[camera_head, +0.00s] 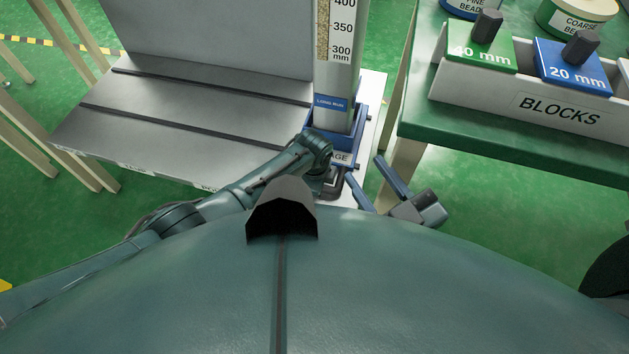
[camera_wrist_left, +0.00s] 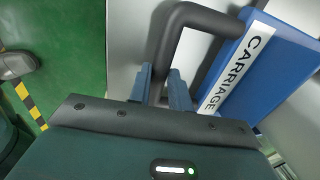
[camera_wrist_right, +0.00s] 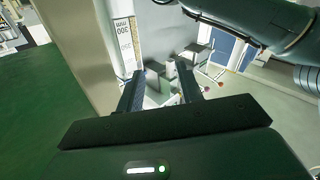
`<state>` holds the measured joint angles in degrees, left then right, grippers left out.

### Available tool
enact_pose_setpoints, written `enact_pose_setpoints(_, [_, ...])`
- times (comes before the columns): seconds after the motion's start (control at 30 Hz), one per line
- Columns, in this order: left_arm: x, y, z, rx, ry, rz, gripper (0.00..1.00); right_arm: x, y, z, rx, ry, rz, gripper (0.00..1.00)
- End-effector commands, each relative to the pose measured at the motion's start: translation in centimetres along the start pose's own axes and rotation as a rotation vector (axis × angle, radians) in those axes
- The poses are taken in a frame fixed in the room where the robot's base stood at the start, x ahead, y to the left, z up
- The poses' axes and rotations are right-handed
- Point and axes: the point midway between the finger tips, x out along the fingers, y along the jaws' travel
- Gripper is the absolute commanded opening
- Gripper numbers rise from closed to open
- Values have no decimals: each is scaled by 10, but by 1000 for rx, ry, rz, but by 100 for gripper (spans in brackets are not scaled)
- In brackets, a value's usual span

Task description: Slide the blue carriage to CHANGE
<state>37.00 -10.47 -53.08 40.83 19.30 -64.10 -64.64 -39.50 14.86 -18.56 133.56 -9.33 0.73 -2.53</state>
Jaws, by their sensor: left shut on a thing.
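The blue carriage (camera_head: 358,150) is at the right end of the grey bench, with its CARRIAGE label partly hidden in the head view. A clear column with a mm scale (camera_head: 335,60) and a LONG RUN label stands upright in it. The carriage (camera_wrist_left: 287,60) and its dark handle (camera_wrist_left: 192,14) show in the left wrist view. My left gripper (camera_wrist_left: 161,88) is shut on the handle; in the head view its arm partly covers it. My right gripper (camera_head: 376,182) is open and empty, just right of the carriage. No CHANGE mark is readable.
The grey bench (camera_head: 170,125) has long dark rails, and small front-edge labels partly hidden by my arm. A green table (camera_head: 500,145) at right bears a BLOCKS tray (camera_head: 480,95) with 40 mm and 20 mm blocks, and bead tubs behind. A gap separates bench and table.

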Motion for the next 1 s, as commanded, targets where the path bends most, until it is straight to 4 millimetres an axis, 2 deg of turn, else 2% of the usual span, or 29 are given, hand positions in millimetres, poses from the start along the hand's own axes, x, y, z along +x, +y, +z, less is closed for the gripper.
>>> enact_pose_setpoints(0.03, [0,1,-6,2,9,1,0,0,0,0,0,1,0,36])
enact_pose_setpoints(0.23, [0,1,-7,3,12,0,0,1,0,-1,-1,3,0,36])
enact_pose_setpoints(0.27, [0,1,-8,3,13,0,20,1,0,-1,-1,4,-1,36])
enact_pose_setpoints(0.5, [0,1,-5,2,9,0,40,1,1,-3,-3,7,-1,36])
enact_pose_setpoints(0.8, [-3,0,-4,2,6,-1,41,1,2,-5,-2,4,0,36])
enact_pose_setpoints(0.87, [-9,0,-3,1,6,-1,41,1,3,-6,2,-17,0,36])
enact_pose_setpoints(1.0, [-32,-1,-4,2,7,-2,41,-2,8,-6,37,-123,9,36])
